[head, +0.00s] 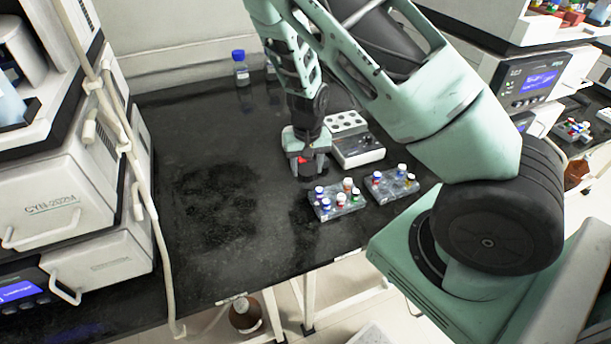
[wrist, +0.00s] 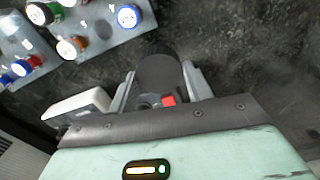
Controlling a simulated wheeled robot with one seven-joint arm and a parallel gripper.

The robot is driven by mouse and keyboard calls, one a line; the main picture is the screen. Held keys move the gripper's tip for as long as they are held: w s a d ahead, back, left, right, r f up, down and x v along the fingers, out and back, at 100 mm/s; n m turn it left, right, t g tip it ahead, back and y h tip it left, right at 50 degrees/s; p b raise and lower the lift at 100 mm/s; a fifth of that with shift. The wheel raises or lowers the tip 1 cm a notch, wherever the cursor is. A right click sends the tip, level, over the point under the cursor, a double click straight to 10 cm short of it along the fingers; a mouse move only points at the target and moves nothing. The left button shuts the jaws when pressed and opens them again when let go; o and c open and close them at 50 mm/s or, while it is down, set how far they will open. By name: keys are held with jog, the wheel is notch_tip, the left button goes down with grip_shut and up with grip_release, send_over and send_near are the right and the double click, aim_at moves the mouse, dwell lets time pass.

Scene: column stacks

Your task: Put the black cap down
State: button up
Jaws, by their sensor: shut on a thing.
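My gripper (head: 305,168) is at the middle of the dark bench, low over its top, just left of the vial racks. In the wrist view my gripper (wrist: 162,92) is shut on the black cap (wrist: 160,68), a dark round piece between the two light fingers. The black cap hardly shows in the head view, hidden by the gripper. I cannot tell whether it touches the bench top.
Two clear racks with coloured-cap vials, the nearer (head: 338,208) and the right one (head: 393,188), stand right of the gripper. A white holed block (head: 350,128) is behind them. A blue-capped bottle (head: 240,70) stands at the back. The bench (head: 200,150) is clear to the left.

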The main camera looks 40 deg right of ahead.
aim_at(307, 169)
jog(key=shift+f+b, duration=0.55)
jog(key=shift+f, duration=1.4)
jog(key=o, duration=0.9)
jog(key=shift+f, duration=0.1)
jog(key=shift+o, duration=0.2)
